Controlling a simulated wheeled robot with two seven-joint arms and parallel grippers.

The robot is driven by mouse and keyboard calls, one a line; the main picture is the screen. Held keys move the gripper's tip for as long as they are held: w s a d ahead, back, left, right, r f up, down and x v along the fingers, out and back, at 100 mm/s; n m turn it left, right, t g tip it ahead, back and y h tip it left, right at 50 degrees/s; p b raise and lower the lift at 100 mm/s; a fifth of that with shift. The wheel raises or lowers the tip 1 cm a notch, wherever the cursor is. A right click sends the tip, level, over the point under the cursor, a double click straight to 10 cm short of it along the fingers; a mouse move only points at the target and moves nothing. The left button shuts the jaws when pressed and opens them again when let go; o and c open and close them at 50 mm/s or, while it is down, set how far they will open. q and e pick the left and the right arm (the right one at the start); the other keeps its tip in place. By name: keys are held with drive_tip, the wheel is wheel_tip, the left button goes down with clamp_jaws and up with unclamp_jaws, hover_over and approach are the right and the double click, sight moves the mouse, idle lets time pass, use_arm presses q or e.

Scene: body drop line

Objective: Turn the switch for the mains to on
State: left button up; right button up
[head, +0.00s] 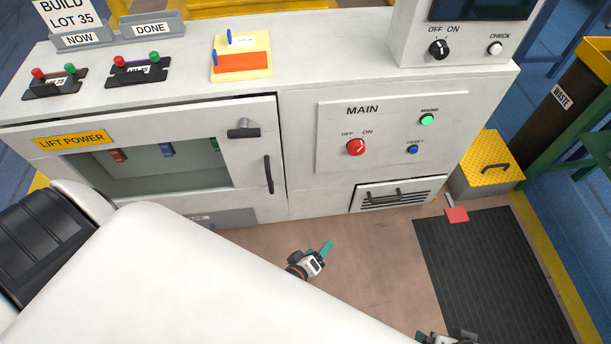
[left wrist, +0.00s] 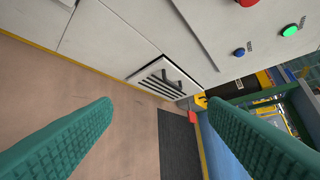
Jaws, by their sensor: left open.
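The main panel (head: 335,115) on the cabinet front carries a red rotary switch (head: 356,147) under the words OFF and ON. Which way it points is too small to tell. A bright green MAINS lamp (head: 428,119) and a blue reset button (head: 412,149) sit to its right. In the left wrist view the red switch (left wrist: 247,2) is cut by the top edge. My left gripper (head: 322,248) is open and empty, below the panel and apart from it; its teal fingers frame the left wrist view (left wrist: 160,110). My right gripper (head: 430,337) is partly cut off at the bottom edge.
A vented flap (head: 400,193) with a handle protrudes low on the cabinet. A lift power door (head: 255,140) is at left. Another OFF/ON knob (head: 439,49) is on the upper box. A yellow step (head: 490,165) and dark mat (head: 480,260) are at right.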

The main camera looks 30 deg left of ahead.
use_arm(q)
drive_tip(key=shift+s+a+f+m+g, duration=0.15)
drive_tip(key=shift+s+f+m+g, duration=0.1)
drive_tip(key=shift+s, duration=0.25)
drive_tip(key=shift+s+a+f+m+g, duration=0.15)
drive_tip(key=shift+s+f+m, duration=0.1)
drive_tip(key=shift+s, duration=0.25)
use_arm(e)
drive_tip(key=shift+s+a+r, duration=0.1)
drive_tip(key=shift+a+r, duration=0.1)
drive_tip(key=shift+r, duration=0.15)
